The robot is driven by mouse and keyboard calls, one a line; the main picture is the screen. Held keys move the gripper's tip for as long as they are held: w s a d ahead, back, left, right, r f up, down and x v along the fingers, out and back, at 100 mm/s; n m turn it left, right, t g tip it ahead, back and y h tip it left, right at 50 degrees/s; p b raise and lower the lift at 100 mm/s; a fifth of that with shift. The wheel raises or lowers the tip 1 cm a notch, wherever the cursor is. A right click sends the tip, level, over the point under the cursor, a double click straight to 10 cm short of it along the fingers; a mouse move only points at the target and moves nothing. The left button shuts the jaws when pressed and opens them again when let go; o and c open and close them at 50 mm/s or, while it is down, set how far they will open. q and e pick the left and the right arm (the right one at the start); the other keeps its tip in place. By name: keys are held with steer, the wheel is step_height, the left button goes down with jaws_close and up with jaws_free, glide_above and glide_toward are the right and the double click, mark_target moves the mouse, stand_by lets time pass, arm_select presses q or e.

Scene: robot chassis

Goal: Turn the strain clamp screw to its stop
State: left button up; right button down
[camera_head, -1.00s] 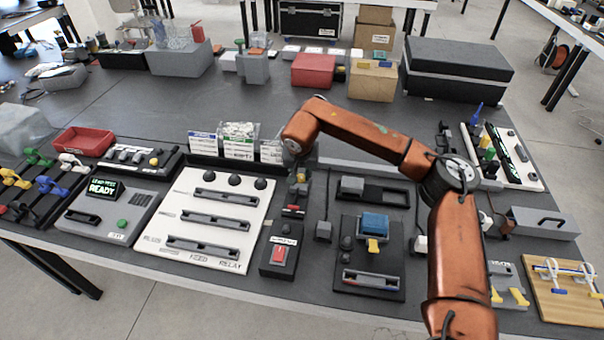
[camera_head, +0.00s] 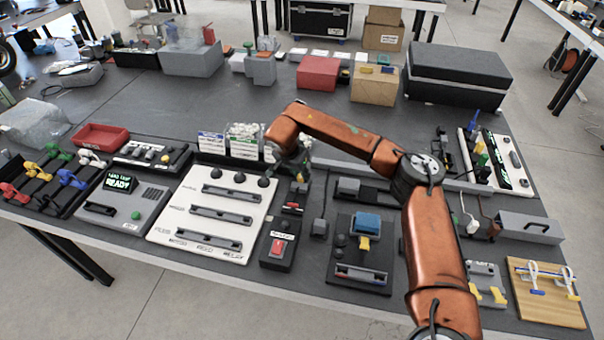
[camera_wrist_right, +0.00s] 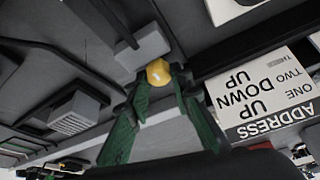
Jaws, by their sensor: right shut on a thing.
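My right gripper (camera_wrist_right: 157,88) shows two green fingers in the right wrist view, closed around a small yellow knob (camera_wrist_right: 158,71). The knob, which looks like the clamp screw, sits at the end of a light grey block (camera_wrist_right: 143,48). In the head view my orange right arm reaches left over the bench. Its gripper (camera_head: 299,178) points down behind the black box with a red switch (camera_head: 280,248). The knob is too small and covered there to make out. How far the screw is turned cannot be read. My left gripper is in neither view.
A white board with slots (camera_head: 213,255) lies left of the gripper. A black fixture with a blue block (camera_head: 366,222) stands to the right. A white card with printed words (camera_wrist_right: 265,95) is close beside the fingers in the wrist view.

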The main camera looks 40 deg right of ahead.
stand_by(0.4)
steer(key=c, duration=1.7)
jaws_free()
steer(key=v, duration=1.2)
steer(key=shift+d, duration=0.1)
